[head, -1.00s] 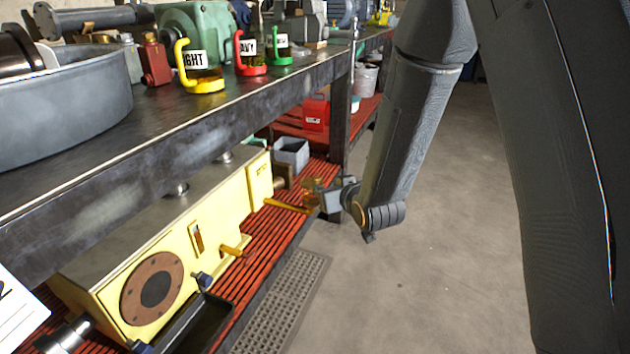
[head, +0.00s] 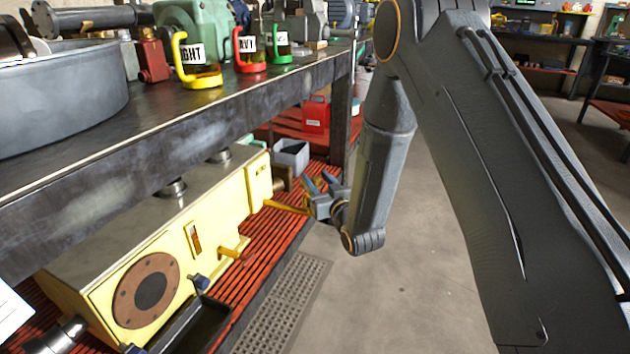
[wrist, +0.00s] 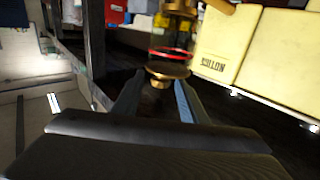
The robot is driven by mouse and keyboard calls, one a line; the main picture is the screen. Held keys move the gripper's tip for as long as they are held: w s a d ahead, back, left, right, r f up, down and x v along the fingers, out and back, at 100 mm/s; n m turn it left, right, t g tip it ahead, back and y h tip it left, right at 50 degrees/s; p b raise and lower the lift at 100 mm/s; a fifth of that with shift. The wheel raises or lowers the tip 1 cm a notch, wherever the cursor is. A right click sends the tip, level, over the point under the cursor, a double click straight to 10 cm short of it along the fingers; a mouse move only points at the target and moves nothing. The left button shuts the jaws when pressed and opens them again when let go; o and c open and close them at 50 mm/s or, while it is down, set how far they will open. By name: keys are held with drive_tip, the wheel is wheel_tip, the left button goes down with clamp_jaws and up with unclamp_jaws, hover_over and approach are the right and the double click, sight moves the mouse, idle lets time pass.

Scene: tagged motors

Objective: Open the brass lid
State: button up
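The brass lid (wrist: 168,74) is a round brass disc with a small knob, in the wrist view, which looks upside down. It sits on a glass cup (wrist: 168,55) with a red ring, beside a yellow housing. My gripper (wrist: 160,84) is open, with one finger on each side of the knob in this view. I cannot tell whether the fingers touch it. In the head view my gripper (head: 320,182) is at the far end of the yellow gearbox (head: 188,250), above the red slatted shelf's edge. It hides the lid and cup there.
The workbench top (head: 240,110) overhangs the gearbox. A bench leg (head: 342,120) stands close behind my gripper. A brass lever (head: 285,207) sticks out near it. A grey bin (head: 291,155) and a red can (head: 316,113) stand farther back. The floor to the right is open.

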drive_tip(key=shift+w+a, duration=0.25)
drive_tip(key=shift+w, duration=0.25)
clamp_jaws()
drive_tip(key=shift+r, duration=0.15)
